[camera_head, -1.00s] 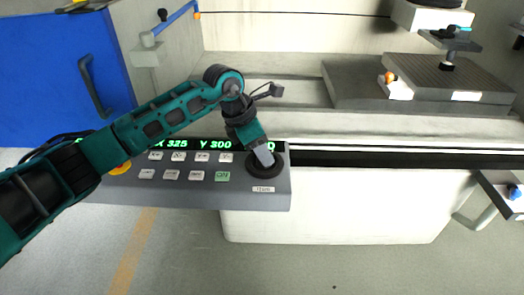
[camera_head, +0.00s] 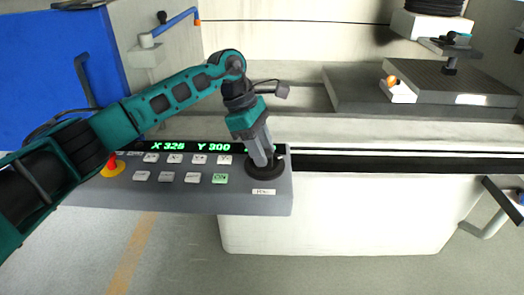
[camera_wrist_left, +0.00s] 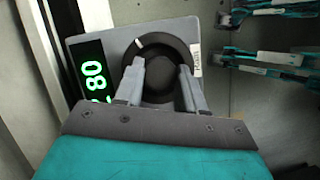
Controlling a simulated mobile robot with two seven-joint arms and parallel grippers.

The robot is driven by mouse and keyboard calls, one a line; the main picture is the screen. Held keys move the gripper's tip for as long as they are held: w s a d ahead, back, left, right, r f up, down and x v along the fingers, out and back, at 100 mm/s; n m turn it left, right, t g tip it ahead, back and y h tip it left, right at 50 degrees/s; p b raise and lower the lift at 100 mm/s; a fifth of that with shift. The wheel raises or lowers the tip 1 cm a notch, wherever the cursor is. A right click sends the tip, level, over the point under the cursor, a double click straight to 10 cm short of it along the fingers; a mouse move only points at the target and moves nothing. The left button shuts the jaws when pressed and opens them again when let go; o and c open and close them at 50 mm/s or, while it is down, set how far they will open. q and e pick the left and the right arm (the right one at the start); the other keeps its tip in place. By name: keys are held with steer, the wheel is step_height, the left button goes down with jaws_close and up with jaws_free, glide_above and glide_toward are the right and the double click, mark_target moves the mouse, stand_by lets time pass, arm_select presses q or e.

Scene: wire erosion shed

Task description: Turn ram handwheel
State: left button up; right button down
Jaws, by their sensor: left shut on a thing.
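The ram handwheel is a round black knob (camera_head: 266,171) at the right end of the grey control panel (camera_head: 230,203). It also shows in the left wrist view (camera_wrist_left: 160,46), as a dark ring with a white mark at its upper left and a label to its right. My left gripper (camera_head: 262,163) points down onto the handwheel. In the left wrist view its two fingers (camera_wrist_left: 160,85) stand on either side of the knob's raised middle, shut on it. The fingers and wrist hide part of the wheel in the head view. My right gripper is not in the head view.
The panel carries several buttons, a green-lit one (camera_head: 220,178), a red and yellow stop button (camera_head: 111,167) and a green display (camera_head: 190,146). A blue cabinet (camera_head: 60,70) stands at left. A dark table block (camera_head: 430,85) lies at back right.

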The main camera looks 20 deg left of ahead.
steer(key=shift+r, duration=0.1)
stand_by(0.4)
arm_select(q)
steer(key=o, duration=1)
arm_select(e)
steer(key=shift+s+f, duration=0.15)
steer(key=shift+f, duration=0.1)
arm_select(q)
steer(key=shift+o, duration=0.2)
steer(key=p+v, duration=0.1)
steer(key=v, duration=1.2)
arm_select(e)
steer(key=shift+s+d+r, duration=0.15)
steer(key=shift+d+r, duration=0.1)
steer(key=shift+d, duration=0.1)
